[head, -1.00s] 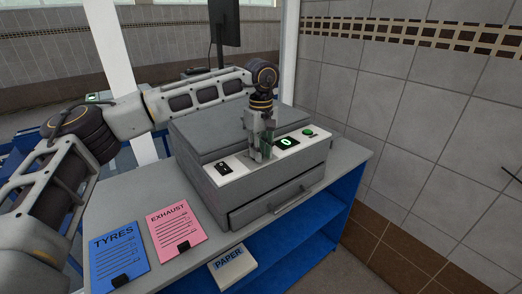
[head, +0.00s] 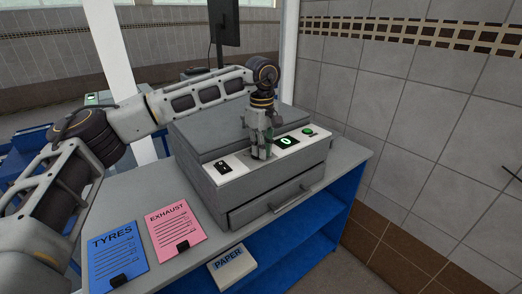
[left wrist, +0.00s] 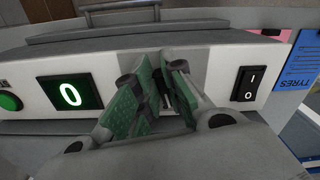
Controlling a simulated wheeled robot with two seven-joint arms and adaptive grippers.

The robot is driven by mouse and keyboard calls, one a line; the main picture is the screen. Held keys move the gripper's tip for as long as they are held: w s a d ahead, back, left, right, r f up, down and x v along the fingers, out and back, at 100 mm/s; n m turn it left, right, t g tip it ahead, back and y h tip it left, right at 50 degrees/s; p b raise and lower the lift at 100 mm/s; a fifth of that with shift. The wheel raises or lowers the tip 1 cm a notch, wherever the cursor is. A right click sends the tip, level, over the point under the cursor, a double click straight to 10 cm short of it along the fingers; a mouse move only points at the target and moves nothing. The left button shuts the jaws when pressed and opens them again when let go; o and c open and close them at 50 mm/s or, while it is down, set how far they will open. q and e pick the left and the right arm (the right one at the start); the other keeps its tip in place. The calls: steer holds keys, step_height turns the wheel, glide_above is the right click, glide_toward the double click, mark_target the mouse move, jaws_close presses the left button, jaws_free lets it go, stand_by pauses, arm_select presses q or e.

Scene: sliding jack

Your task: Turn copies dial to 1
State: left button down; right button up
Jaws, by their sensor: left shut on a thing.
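A grey copier (head: 235,185) stands on the counter, with a white control panel (head: 235,167) along its top front edge. My left gripper (head: 260,152) points down at the panel, between the black rocker switch (head: 223,168) and the display (head: 286,142). In the left wrist view its green-padded fingers (left wrist: 160,82) are shut on a small dark part, taken as the copies dial, which they mostly hide. The display in the left wrist view (left wrist: 70,92) reads 0. My right gripper is not in view.
A green button (head: 308,131) sits right of the display. A drawer handle (head: 292,200) sticks out in front. A blue TYRES card (head: 117,258) and pink EXHAUST card (head: 175,230) lie on the counter (head: 125,205). A PAPER pack (head: 231,266) is on the shelf below.

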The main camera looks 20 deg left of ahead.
arm_select(q)
steer(key=n, duration=0.3)
steer(key=w+n+b, duration=0.1)
steer(key=n, duration=0.2)
steer(key=shift+d, duration=0.1)
steer(key=shift+w+n, duration=0.1)
steer(key=shift+n, duration=0.2)
stand_by(0.3)
steer(key=c, duration=1.5)
jaws_free()
step_height(320, 180, up, 12)
